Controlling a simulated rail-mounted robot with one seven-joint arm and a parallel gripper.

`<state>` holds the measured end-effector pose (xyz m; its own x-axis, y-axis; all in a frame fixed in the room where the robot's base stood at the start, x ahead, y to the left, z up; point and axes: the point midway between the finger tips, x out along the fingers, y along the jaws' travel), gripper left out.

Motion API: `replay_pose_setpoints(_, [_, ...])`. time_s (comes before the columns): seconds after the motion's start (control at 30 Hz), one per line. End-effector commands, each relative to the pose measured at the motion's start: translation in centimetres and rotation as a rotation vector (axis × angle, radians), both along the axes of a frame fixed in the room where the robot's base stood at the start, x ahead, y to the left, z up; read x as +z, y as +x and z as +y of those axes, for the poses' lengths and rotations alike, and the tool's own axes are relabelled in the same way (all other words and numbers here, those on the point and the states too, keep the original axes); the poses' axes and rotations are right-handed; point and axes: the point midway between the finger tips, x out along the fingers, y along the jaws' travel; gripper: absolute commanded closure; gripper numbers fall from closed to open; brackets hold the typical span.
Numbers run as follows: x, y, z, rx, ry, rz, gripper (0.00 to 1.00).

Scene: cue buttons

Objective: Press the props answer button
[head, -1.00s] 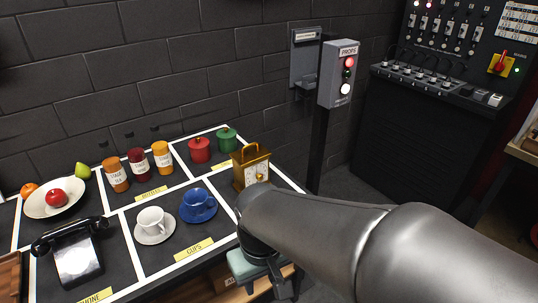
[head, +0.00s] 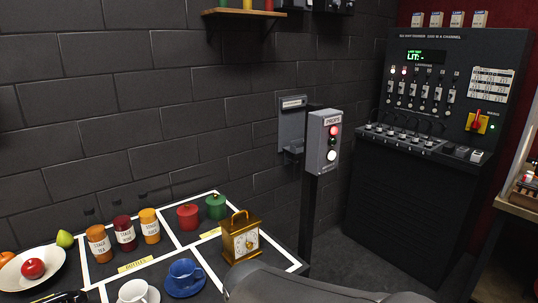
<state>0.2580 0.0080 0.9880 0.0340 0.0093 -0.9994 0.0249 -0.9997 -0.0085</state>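The grey PROPS box (head: 323,142) stands on a dark post against the brick wall, right of the prop table. Its label reads PROPS. A red light (head: 334,131) glows at the top of its face. A dark, unlit lamp sits below it, and a white round button (head: 331,155) is at the bottom. Small lettering under the button is too small to read. Part of my grey arm shows at the bottom edge, below and left of the box. My gripper is out of the picture.
The prop table holds a brass clock (head: 241,238), red and green pots, several bottles, cups and a fruit plate (head: 32,270). A grey bracket (head: 291,130) is on the wall left of the box. A tall control desk (head: 400,190) stands to the right.

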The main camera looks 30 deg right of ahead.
Motion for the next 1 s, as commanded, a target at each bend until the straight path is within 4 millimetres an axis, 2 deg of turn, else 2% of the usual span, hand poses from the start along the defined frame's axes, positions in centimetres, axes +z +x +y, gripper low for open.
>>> replay_pose_setpoints(0.03, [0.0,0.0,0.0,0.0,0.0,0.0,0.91])
replay_pose_setpoints(0.07, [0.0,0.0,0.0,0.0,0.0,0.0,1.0])
replay_pose_setpoints(1.0, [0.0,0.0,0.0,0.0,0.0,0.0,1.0])
